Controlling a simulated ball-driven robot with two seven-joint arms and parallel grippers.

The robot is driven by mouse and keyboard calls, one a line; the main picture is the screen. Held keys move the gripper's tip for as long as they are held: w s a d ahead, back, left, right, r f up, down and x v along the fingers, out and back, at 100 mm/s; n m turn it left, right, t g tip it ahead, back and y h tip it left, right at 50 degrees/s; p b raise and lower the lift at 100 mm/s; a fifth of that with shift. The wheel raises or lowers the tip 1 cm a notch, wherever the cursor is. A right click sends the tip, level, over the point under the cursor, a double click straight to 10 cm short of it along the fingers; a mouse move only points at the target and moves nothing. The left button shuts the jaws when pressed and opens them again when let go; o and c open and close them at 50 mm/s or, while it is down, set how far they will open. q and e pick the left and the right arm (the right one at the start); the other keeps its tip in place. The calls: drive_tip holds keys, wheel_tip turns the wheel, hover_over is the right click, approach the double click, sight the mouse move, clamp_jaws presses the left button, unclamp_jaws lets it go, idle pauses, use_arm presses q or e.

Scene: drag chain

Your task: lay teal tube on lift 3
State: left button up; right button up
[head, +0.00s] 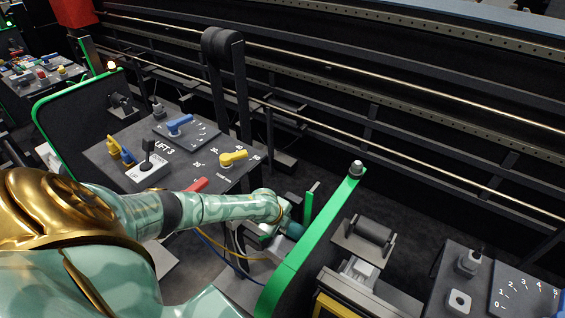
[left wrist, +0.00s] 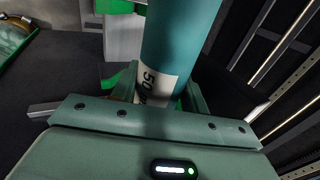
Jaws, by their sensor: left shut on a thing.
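The teal tube (left wrist: 180,40) fills the upper middle of the left wrist view, with a white label marked 50 at its near end. My left gripper (left wrist: 150,92) is shut around it. In the head view my left arm reaches across the panel, and my left gripper (head: 282,222) is at its far end. A small part of the tube (head: 295,230) shows there, beside the green-edged side plate. Most of the tube is hidden in that view. The panel marked LIFT 3 (head: 180,150) lies left of the gripper. My right gripper is not in view.
The green-edged plate (head: 310,238) stands close right of the gripper. Yellow (head: 233,158), blue (head: 180,124) and red (head: 196,186) handles stick up from the panel. Yellow and blue cables (head: 225,250) hang below my arm. A black roller (head: 372,230) sits to the right. Long rails (head: 400,125) run behind.

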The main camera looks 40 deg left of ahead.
use_arm(q)
drive_tip(key=shift+f+b, duration=3.15)
drive_tip(key=shift+f, duration=0.95)
drive_tip(key=o, duration=1.2)
drive_tip(key=shift+c, duration=0.2)
drive_tip(key=shift+r, duration=0.15)
